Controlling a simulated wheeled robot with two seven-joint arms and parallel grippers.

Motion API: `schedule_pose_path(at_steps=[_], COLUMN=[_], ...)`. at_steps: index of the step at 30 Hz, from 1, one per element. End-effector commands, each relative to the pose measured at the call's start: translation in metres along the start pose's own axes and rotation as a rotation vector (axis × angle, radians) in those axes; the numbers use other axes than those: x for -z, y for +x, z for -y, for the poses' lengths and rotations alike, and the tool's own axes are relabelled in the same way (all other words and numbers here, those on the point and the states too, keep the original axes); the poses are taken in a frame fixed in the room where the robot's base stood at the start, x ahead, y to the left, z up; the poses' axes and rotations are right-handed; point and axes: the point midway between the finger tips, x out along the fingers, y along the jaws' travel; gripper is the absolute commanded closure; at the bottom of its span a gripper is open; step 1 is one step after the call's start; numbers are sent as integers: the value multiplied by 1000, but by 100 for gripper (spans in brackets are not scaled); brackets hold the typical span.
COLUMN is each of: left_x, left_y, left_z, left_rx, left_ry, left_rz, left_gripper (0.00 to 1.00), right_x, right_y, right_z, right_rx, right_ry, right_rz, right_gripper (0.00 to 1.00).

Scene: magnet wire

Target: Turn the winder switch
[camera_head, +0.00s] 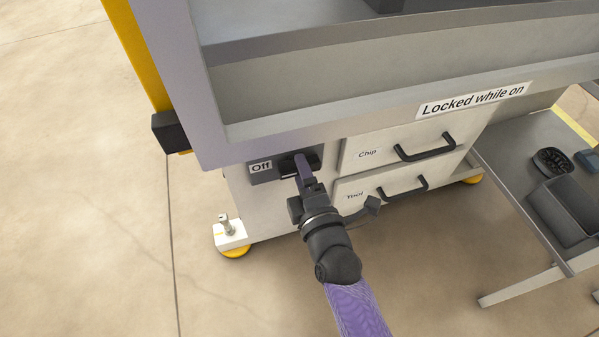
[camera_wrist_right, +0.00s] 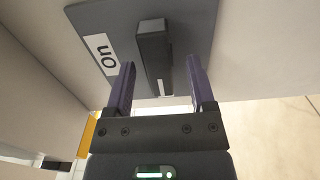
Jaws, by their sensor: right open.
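The winder switch is a black bar-shaped knob (camera_wrist_right: 153,50) with a white mark at one end, on a grey plate (camera_wrist_right: 190,18). In the head view the plate's "Off" label (camera_head: 261,167) shows left of the knob. The "On" label (camera_wrist_right: 105,55) shows in the right wrist view. My right gripper (camera_head: 304,168) is at the switch and hides much of it in the head view. In the wrist view its open purple fingers (camera_wrist_right: 160,68) stand on either side of the knob, with gaps on both sides. My left gripper is out of view.
Right of the switch are two drawers with black handles, "Chip" (camera_head: 368,154) and "Tool" (camera_head: 352,196). A "Locked while on" label (camera_head: 472,100) is on the frame above. The large grey machine frame (camera_head: 280,127) overhangs the switch. Open floor (camera_head: 90,220) lies to the left.

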Motion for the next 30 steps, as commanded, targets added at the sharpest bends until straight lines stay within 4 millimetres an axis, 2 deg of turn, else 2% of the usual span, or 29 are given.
schedule_pose_path(at_steps=[4,11,14,21,22,30], left_x=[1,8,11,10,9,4], left_y=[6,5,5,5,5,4], left_z=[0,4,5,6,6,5], left_rx=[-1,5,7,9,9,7], left_ry=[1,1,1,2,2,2], left_rz=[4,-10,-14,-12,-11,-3], left_gripper=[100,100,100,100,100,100], right_x=[0,0,0,0,0,0], right_y=[10,11,11,11,11,11], right_z=[1,-2,-1,-1,-1,-1], right_rx=[1,-1,-1,0,0,0], right_ry=[0,-1,-1,-1,-1,8], right_rz=[0,0,0,0,0,0], right_gripper=[29,29,46,97,100,100])
